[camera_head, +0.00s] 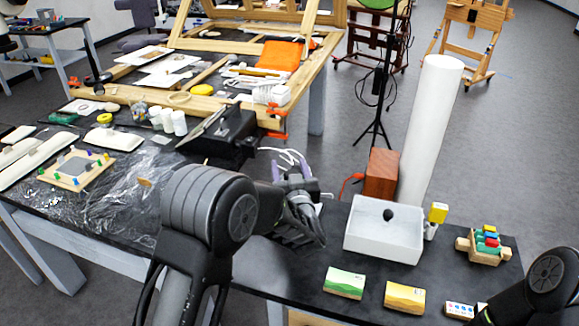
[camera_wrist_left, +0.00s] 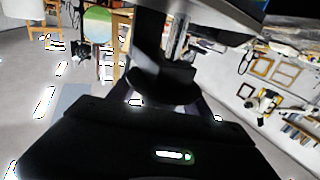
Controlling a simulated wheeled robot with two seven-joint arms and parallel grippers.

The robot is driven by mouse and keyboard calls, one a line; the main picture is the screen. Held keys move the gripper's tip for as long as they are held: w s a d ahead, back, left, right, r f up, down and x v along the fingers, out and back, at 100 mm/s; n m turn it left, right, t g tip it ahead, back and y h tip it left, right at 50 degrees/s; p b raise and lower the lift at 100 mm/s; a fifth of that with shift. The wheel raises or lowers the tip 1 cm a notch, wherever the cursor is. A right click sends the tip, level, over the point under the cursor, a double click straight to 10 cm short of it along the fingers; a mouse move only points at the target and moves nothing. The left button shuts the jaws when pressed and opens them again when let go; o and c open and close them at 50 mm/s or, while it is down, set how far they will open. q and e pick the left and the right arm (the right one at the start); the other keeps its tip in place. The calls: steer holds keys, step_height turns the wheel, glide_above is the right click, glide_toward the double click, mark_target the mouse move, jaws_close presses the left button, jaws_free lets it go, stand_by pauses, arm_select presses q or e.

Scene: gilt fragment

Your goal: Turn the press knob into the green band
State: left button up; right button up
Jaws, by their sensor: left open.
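A black boxy device with a slanted silver plate, which looks like the press (camera_head: 232,132), stands at the back edge of the dark table. I cannot make out its knob or a green band in the head view. My left gripper (camera_head: 292,172) is open in front and to the right of the press, apart from it, with its fingers pointing away. In the left wrist view a dark rounded part (camera_wrist_left: 165,86) hangs between the fingers of my left gripper (camera_wrist_left: 166,110); I cannot tell whether it is the knob. My right gripper is not in view.
A white open box (camera_head: 382,243) with a dark round item, a wooden block (camera_head: 381,174) and a tall white roll (camera_head: 430,125) stand right of my gripper. Green and yellow cards (camera_head: 344,283) lie in front. Plastic film (camera_head: 125,205) and a peg board (camera_head: 77,168) lie left.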

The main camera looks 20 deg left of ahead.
arm_select(q)
steer(key=shift+c, duration=0.2)
jaws_close()
stand_by(0.3)
